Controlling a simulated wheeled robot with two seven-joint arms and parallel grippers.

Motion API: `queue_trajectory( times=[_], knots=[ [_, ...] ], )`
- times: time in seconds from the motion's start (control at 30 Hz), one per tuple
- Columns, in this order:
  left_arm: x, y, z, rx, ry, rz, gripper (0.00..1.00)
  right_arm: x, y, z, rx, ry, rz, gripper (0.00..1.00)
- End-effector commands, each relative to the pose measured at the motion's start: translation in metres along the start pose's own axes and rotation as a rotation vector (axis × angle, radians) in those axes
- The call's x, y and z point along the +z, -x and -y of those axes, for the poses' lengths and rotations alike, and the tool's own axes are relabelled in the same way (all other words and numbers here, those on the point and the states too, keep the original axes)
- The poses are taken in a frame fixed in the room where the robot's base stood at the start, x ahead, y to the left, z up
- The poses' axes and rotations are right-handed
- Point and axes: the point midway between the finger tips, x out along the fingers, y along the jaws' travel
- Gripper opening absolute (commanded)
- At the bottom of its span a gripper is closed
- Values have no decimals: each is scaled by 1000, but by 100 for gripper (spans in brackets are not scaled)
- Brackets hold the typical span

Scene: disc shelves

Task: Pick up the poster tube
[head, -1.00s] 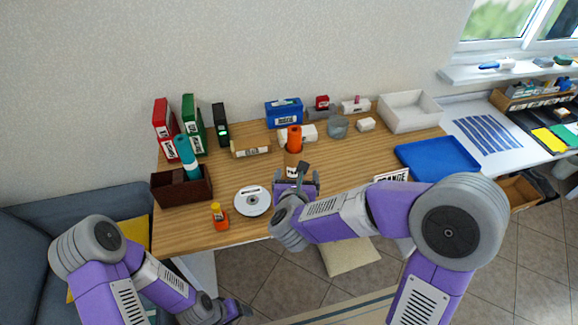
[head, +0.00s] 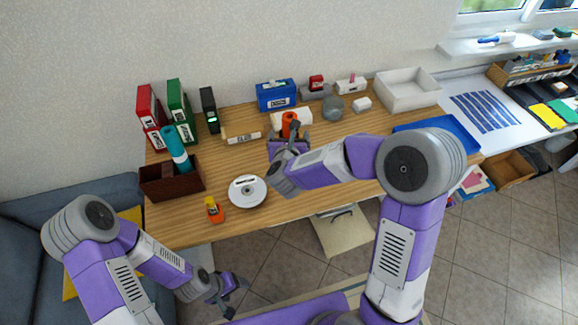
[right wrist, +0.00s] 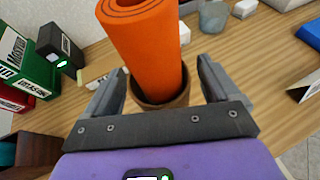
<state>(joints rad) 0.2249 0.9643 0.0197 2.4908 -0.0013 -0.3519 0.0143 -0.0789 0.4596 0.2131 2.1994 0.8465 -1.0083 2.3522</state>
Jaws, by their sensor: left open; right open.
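An orange roll (head: 289,121) with a spiral end stands in a brown round holder, which shows in the right wrist view (right wrist: 160,95). The orange roll (right wrist: 148,45) leans a little there. My right gripper (head: 290,143) is open, with a finger on either side of the holder; contact cannot be told. In the head view it hides most of the holder. A teal tube (head: 174,143) stands tilted in a dark brown box (head: 160,183) at the left. I cannot tell from markings which is the poster tube. My left gripper (head: 230,290) is open and empty, low in front of the table.
Red (head: 150,115) and green (head: 179,110) binders stand at the back left. A white disc (head: 248,193) and a small orange-yellow object (head: 213,210) lie near the front edge. A blue box (head: 276,95), a grey cup (head: 333,107) and a white bin (head: 407,92) are at the back.

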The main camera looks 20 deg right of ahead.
Motion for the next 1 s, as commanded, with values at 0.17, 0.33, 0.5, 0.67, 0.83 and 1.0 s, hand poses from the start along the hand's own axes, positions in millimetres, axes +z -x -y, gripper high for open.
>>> queue_trajectory(
  times=[0.17, 0.33, 0.5, 0.67, 0.83, 1.0],
  knots=[
    [0, 0, 0, 0, 0, 0, 70, 0, 0, 0, 0, 0, -1, 84],
    [0, 0, 0, 0, 0, 0, 70, 0, 0, 0, 0, 0, -1, 58],
    [0, 0, 0, 0, 0, 0, 70, 0, 0, 0, 0, 0, -1, 32],
    [0, 0, 0, 0, 0, 0, 70, 0, 0, 0, 0, 0, 1, 14],
    [0, 0, 0, 0, 0, 0, 70, 1, 1, 0, 0, 0, 1, 14],
    [0, 5, -2, 0, 0, 0, 70, 18, 8, 0, 0, -2, 4, 14]
  ],
)
